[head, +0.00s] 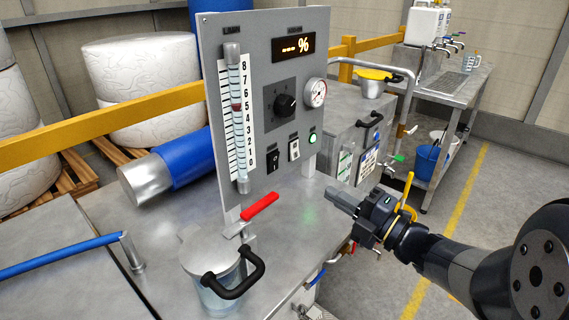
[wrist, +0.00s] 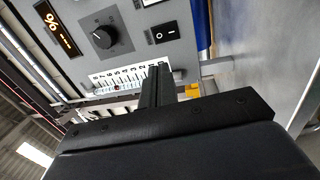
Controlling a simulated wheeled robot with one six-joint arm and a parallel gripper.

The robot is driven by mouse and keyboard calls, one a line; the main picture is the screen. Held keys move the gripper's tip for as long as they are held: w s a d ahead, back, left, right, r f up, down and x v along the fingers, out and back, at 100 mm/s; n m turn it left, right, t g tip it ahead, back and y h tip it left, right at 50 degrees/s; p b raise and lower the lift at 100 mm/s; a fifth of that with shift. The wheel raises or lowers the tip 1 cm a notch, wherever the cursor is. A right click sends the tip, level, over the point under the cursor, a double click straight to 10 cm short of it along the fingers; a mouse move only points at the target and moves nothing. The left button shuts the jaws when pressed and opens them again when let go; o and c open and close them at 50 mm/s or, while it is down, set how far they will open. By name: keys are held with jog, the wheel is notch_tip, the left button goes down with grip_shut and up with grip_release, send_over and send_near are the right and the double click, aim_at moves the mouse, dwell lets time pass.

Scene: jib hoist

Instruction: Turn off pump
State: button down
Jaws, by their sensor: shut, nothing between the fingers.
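An upright grey control panel (head: 262,85) stands on the metal bench. Low on it are a black rocker switch (head: 273,161), a white-framed switch (head: 294,150) and a lit green lamp (head: 313,139). Their labels are too small to read, so I cannot tell which is the pump's. In the wrist view a black rocker switch (wrist: 164,33) with white marks shows beside the black knob (wrist: 103,37). My gripper (head: 332,193) is shut and empty, in front of and to the right of the panel, apart from it. Its fingers also show in the wrist view (wrist: 156,85).
A sight tube with a scale (head: 239,115) is on the panel's left. A red lever (head: 260,207) and a lidded jug (head: 212,270) with a black handle stand on the bench in front. A steel cabinet (head: 345,125) stands behind right. Floor on the right is open.

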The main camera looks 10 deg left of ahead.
aim_at(274, 159)
jog(key=x, duration=1.4)
jog(key=shift+a+f, duration=0.1)
dwell(0.3)
